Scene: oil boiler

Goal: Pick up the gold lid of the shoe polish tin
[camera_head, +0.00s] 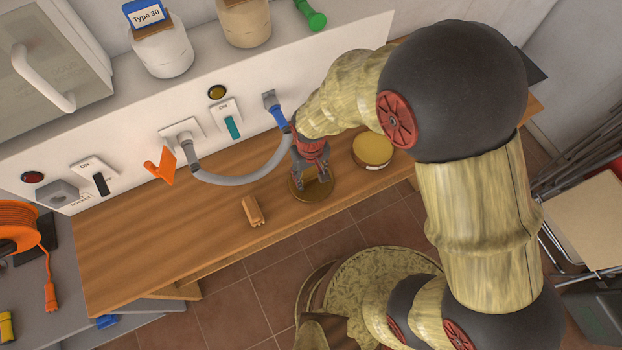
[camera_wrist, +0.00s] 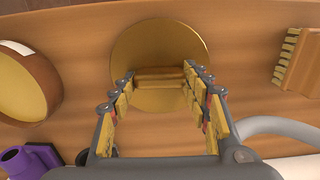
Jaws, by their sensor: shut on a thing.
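The gold lid (camera_head: 300,192) is a flat round disc at the table's front edge, below my gripper (camera_head: 312,178). In the wrist view the lid (camera_wrist: 160,40) fills the upper middle, with a wooden-looking raised bar (camera_wrist: 158,78) across it. My gripper (camera_wrist: 158,80) has its two fingers on either end of this bar and is shut on it. I cannot tell whether the lid touches the table. A round tin (camera_head: 372,149) with a yellowish top stands to the right; it shows at left in the wrist view (camera_wrist: 22,85).
A small wooden brush (camera_head: 254,212) lies left of the lid on the wooden table (camera_head: 150,240). A grey hose (camera_head: 240,178) loops along the wall panel behind my gripper. The table's left part is clear.

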